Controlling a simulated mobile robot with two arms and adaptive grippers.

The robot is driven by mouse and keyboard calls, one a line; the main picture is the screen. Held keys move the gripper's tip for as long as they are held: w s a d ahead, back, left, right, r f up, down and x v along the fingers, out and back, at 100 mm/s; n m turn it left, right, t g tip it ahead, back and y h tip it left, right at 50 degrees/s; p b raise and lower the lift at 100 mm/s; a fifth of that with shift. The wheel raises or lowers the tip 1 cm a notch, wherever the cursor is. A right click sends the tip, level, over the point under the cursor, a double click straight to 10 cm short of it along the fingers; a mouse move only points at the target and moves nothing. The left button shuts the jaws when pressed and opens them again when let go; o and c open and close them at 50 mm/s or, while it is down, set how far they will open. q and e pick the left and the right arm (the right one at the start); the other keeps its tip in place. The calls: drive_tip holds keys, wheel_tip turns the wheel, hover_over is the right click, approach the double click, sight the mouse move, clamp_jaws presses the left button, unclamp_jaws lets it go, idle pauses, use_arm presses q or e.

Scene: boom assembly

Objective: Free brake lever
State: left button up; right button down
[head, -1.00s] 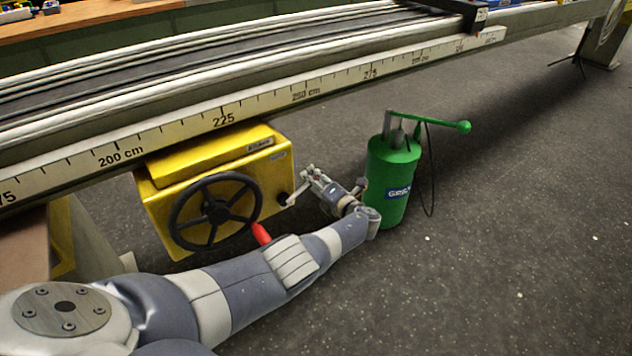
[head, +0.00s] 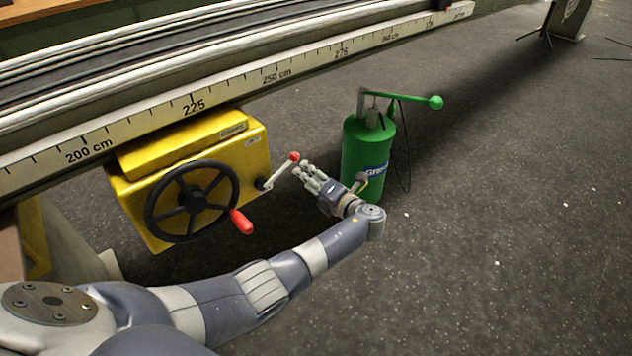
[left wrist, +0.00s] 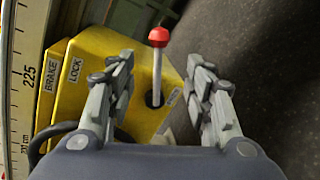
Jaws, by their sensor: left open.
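The lever (head: 281,171) sticks out from the right side of the yellow box (head: 122,199), tilted up to the right. It has a grey shaft and a red ball knob (head: 294,157). My left gripper (head: 306,174) is open and empty, just right of the knob and apart from it. In the left wrist view the knob (left wrist: 158,37) and shaft (left wrist: 157,78) show between the open fingers (left wrist: 161,62), beyond them. Labels reading BRAKE (left wrist: 50,85) and LOCK (left wrist: 74,70) are on the box. A smaller label by the lever's base is unreadable. My right gripper is not in view.
A black handwheel (head: 152,215) with a red handle (head: 241,221) is on the box's front, above my left forearm. A green pump canister (head: 362,150) stands close behind my left gripper. The rail with a scale (head: 235,94) runs above the box.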

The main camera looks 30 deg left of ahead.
use_arm(q)
drive_tip(key=v, duration=0.2)
drive_tip(key=shift+s+d, duration=0.2)
drive_tip(key=shift+d, duration=0.1)
